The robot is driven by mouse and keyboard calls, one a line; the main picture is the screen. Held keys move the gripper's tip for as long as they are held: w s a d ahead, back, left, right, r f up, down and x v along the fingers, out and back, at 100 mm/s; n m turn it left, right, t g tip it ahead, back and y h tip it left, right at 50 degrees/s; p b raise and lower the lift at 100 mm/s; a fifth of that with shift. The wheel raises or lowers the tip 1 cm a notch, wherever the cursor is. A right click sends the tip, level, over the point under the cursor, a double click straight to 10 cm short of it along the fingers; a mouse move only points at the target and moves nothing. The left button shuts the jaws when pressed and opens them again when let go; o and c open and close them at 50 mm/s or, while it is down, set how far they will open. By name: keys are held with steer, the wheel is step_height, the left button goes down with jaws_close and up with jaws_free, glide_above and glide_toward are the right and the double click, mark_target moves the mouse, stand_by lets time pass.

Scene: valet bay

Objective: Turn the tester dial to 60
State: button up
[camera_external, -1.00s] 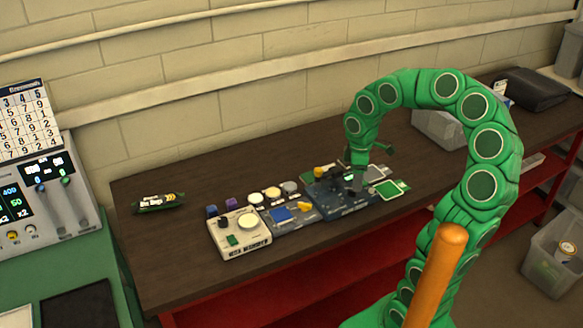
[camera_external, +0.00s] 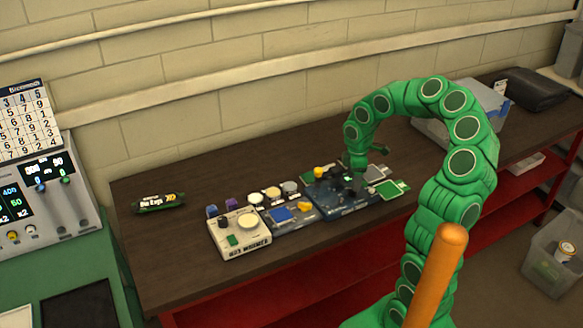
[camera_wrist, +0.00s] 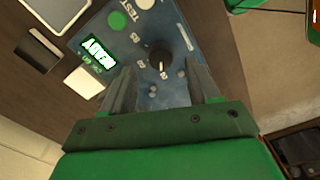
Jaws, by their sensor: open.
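The tester is a dark blue panel on the bench (camera_external: 335,208); in the wrist view its blue face (camera_wrist: 120,45) shows a black round dial (camera_wrist: 160,60) with number marks around it. A small lit green display (camera_wrist: 98,53) and a green button (camera_wrist: 117,20) sit on the same face, near the word TEST. My gripper (camera_wrist: 163,88) is open, with one finger on each side of the space just below the dial in the wrist view. The fingers appear apart from the dial. The dial's exact setting is too small to read. In the external view my gripper (camera_external: 358,182) hangs over the tester.
A dark green packet (camera_external: 160,202) lies at the bench's left. A grey bin (camera_external: 432,130) stands behind my arm.

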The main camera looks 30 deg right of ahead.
steer(key=shift+f, duration=1.9)
steer(key=c, duration=1)
steer(key=shift+c, duration=0.2)
steer(key=m, duration=0.5)
steer(key=shift+m, duration=0.3)
steer(key=m, duration=0.6)
